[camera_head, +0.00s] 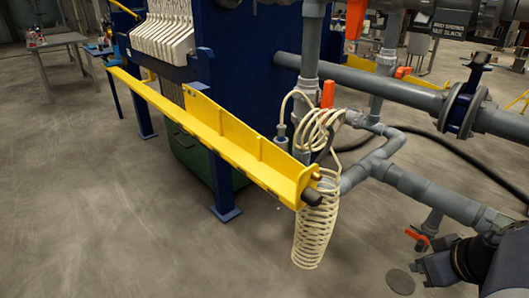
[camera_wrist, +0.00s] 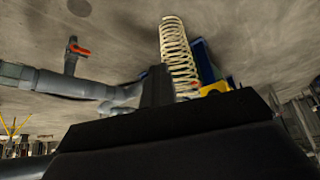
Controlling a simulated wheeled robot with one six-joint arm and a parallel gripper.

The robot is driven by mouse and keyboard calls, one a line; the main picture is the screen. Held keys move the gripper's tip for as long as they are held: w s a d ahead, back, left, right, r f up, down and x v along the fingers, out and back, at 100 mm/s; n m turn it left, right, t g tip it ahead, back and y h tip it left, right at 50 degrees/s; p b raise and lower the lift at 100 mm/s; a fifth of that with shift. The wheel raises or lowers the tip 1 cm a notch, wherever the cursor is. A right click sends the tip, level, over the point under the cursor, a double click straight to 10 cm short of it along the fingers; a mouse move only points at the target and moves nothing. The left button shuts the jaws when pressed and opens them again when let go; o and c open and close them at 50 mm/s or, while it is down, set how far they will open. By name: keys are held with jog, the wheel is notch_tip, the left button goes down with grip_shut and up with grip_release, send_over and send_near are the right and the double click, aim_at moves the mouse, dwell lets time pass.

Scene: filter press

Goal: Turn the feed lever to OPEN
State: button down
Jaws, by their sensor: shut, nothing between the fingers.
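Several orange-red valve handles show on the grey pipework, and no readable label tells which is the feed lever. In the head view one small lever (camera_head: 416,236) sits low on a short branch near my gripper. An upright orange handle (camera_head: 328,94) stands behind the cream hose coil, and a larger one (camera_head: 355,18) is at the top. My gripper (camera_head: 420,268) is at the lower right, shut and empty, just below the small lever and apart from it in the picture. In the wrist view a red lever (camera_wrist: 78,50) shows at the upper left, and dark gripper parts (camera_wrist: 156,88) fill the lower middle.
A yellow rail (camera_head: 210,135) runs diagonally in front of the blue press frame (camera_head: 250,70). A cream coiled hose (camera_head: 312,235) hangs at its near end. Grey pipes (camera_head: 440,195) cross close above my gripper. The floor at the lower left is clear.

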jog(key=s+d+m+h, duration=0.1)
jog(key=d+m, duration=0.1)
jog(key=d, duration=0.7)
jog(key=shift+s+f+m, duration=0.15)
jog(key=shift+s+m, duration=0.1)
jog(key=shift+m, duration=0.05)
jog(key=c, duration=2.2)
grip_release()
jog(key=c, duration=1)
grip_release()
jog(key=p+v, duration=0.5)
jog(key=v, duration=0.4)
jog(key=shift+a+f, duration=0.1)
